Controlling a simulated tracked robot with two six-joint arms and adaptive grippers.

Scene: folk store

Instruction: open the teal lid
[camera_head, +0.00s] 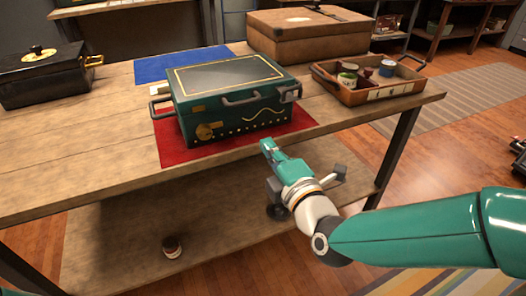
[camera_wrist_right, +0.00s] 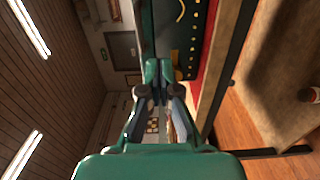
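The teal box (camera_head: 222,112) stands on a red mat (camera_head: 175,153) on the wooden table. Its teal lid (camera_head: 225,75), with a dark top and gold border, lies flat and closed. A grey handle (camera_head: 254,98) is on the lid's front edge, with a metal fitting at the right corner. My right gripper (camera_head: 267,147) is in front of and below the box, apart from it, beside the table's front edge. Its fingertips are together in the right wrist view (camera_wrist_right: 160,68), with nothing seen between them. The box's front also shows there (camera_wrist_right: 188,35). My left gripper is not in view.
A black chest (camera_head: 45,80) stands at the left and a brown case (camera_head: 308,35) behind. A wooden tray (camera_head: 365,97) with small jars is at the right. A blue mat (camera_head: 180,66) lies behind the box. The front left tabletop is clear.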

